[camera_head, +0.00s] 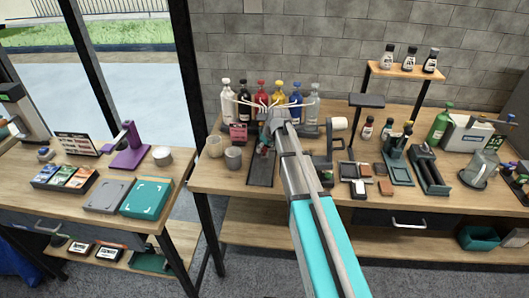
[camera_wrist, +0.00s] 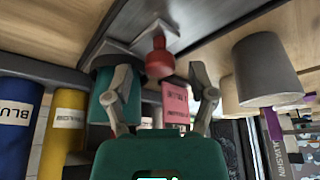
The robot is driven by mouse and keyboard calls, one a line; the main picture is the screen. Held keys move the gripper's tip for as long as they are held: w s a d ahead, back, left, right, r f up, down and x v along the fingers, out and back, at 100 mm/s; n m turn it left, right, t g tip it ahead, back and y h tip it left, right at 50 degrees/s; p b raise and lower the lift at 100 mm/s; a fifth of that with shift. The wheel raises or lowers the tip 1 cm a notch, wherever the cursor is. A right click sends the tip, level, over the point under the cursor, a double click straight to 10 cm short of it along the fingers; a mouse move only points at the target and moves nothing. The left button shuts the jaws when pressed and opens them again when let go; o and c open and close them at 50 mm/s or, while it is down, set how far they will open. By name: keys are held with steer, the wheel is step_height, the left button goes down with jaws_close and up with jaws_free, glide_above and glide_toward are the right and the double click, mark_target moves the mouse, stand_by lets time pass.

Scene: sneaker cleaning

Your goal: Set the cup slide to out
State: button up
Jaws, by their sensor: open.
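The cup slide (camera_head: 261,172) is a long dark track on the right-hand workbench, running from the front edge toward the bottles. In the wrist view its grey track surface (camera_wrist: 188,18) fills the top, with a red round knob (camera_wrist: 158,60) on it. A teal cup (camera_wrist: 104,88) is close to the knob, partly behind one finger. My gripper (camera_wrist: 165,100) is open and empty. The knob shows between and beyond the fingertips, apparently apart from them. In the head view my arm hides most of the gripper and the slide's far end.
Several colored bottles (camera_head: 261,93) stand behind the slide. A grey cup (camera_head: 233,158) stands left of it and shows large in the wrist view (camera_wrist: 266,70). A pink card (camera_wrist: 175,103) is beyond the fingers. A dark stand (camera_head: 327,145) is close to the right of my arm.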

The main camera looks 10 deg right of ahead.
steer(key=shift+w+f, duration=0.15)
steer(key=shift+f, duration=0.15)
steer(key=shift+a, duration=0.1)
jaws_close()
